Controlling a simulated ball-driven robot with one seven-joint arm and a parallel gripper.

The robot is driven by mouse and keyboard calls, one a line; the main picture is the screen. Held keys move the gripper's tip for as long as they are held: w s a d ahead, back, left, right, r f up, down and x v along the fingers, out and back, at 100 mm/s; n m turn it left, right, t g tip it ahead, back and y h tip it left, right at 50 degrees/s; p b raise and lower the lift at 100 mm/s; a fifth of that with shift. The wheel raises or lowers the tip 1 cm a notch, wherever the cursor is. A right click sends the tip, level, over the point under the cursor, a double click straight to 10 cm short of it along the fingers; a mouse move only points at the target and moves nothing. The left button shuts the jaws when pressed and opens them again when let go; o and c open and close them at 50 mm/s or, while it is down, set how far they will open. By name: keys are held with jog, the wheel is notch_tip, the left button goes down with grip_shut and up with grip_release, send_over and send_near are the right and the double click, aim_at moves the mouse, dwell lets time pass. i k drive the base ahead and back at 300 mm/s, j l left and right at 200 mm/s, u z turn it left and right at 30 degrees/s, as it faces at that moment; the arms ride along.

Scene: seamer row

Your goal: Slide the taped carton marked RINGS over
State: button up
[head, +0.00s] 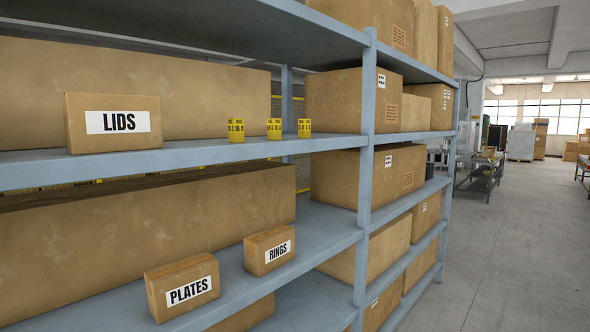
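The carton marked RINGS (269,251) is a small brown box with a white label, in the head view. It sits on the lower grey shelf, near the front edge and left of the upright post. The carton marked PLATES (182,287) stands to its left and nearer to me, with a narrow gap between them. Tape on the RINGS carton is too faint to make out. My gripper is not in view.
The shelf (316,238) is bare to the right of RINGS, up to the upright post (366,150). Above, a carton marked LIDS (113,122) and several yellow cans (274,129) stand on the middle shelf. The aisle floor (500,250) at right is clear.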

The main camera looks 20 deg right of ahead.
aim_at(264, 251)
jog(key=i+j+z, duration=0.2)
jog(key=i+j, duration=0.5)
jog(key=i, duration=0.1)
